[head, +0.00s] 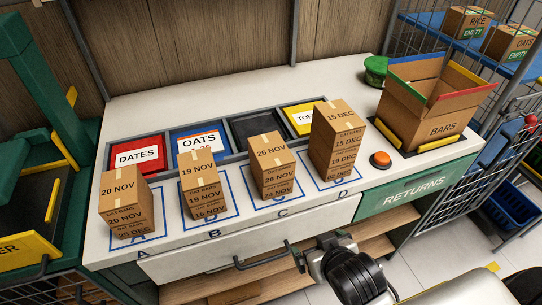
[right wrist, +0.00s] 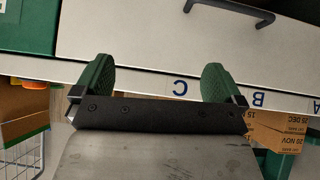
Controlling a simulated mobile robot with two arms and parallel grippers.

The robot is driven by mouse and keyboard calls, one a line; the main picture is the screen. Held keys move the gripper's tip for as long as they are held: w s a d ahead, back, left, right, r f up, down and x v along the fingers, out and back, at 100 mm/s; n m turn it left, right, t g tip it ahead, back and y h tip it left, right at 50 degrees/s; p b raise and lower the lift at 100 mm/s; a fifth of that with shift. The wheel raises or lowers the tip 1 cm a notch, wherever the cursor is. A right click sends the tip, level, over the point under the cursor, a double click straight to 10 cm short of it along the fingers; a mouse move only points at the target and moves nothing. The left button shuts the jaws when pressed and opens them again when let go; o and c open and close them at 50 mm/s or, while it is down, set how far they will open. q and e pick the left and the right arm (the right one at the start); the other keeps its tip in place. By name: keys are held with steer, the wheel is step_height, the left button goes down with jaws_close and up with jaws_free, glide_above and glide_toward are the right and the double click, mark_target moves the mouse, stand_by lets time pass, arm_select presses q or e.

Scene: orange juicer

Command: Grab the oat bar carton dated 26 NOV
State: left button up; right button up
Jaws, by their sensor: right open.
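The oat bar carton marked 26 NOV (head: 269,157) is the top box of the stack on pad C, with its date readable on the top and front faces. Lower boxes, one reading 24 NOV (head: 279,190), are beneath it. My right gripper (head: 335,243) is at the counter's front, below and to the right of stack C, apart from all cartons. In the right wrist view, its two green-padded fingers (right wrist: 158,84) are spread with nothing between them; the counter edge with the letter C shows beyond. My left gripper is not in view.
Stacks A (head: 126,206), B (head: 202,184) and D (head: 338,138) stand alongside on the white counter. Behind are DATES (head: 136,155) and OATS (head: 199,141) bins. An orange button (head: 380,159) and an open BARS box (head: 430,110) are at right. A drawer handle (head: 265,258) protrudes in front.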

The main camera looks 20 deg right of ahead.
steer(key=w+a+r+t, duration=0.2)
steer(key=w+r+t, duration=0.35)
steer(key=r, duration=0.25)
steer(key=t+y, duration=0.1)
steer(key=t, duration=0.2)
glide_toward(273, 154)
steer(key=shift+t+y, duration=0.25)
steer(key=shift+y, duration=0.05)
steer(key=w, duration=0.2)
steer(key=w+p, duration=0.1)
steer(key=w, duration=0.1)
steer(key=shift+d+f, duration=0.35)
steer(key=w, duration=0.2)
steer(key=w+p, duration=0.1)
steer(key=w+a, duration=0.1)
steer(key=w, duration=0.1)
steer(key=shift+w+f+p, duration=0.1)
steer(key=shift+w+p, duration=0.2)
steer(key=shift+w+f, duration=0.1)
steer(key=shift+w, duration=0.2)
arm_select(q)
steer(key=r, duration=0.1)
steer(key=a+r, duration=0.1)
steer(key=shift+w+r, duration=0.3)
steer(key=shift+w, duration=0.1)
arm_select(e)
steer(key=shift+s, duration=0.1)
steer(key=shift+c, duration=0.3)
